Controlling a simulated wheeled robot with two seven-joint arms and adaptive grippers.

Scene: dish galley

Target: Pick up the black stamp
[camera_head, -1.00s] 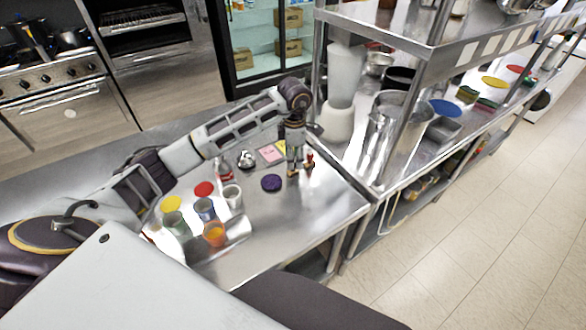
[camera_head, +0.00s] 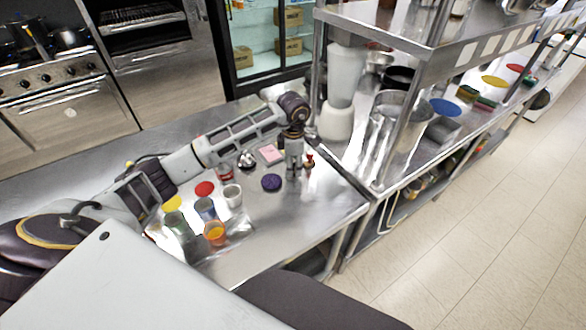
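My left gripper (camera_head: 292,174) points down over the right part of the steel table (camera_head: 275,235). Its fingertips are small and dark here, and I cannot tell whether they are open or shut. I cannot clearly make out a black stamp; it may be hidden by or between the fingers. A small red and dark upright object (camera_head: 309,161) stands just right of the gripper; I cannot tell whether they touch. A dark purple round piece (camera_head: 271,182) lies just left of the gripper. My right gripper is not in view.
A pink card (camera_head: 271,154) and a silver bell (camera_head: 246,160) lie behind and left. Several cups, including an orange one (camera_head: 215,233) and a white one (camera_head: 232,195), stand at the left front.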

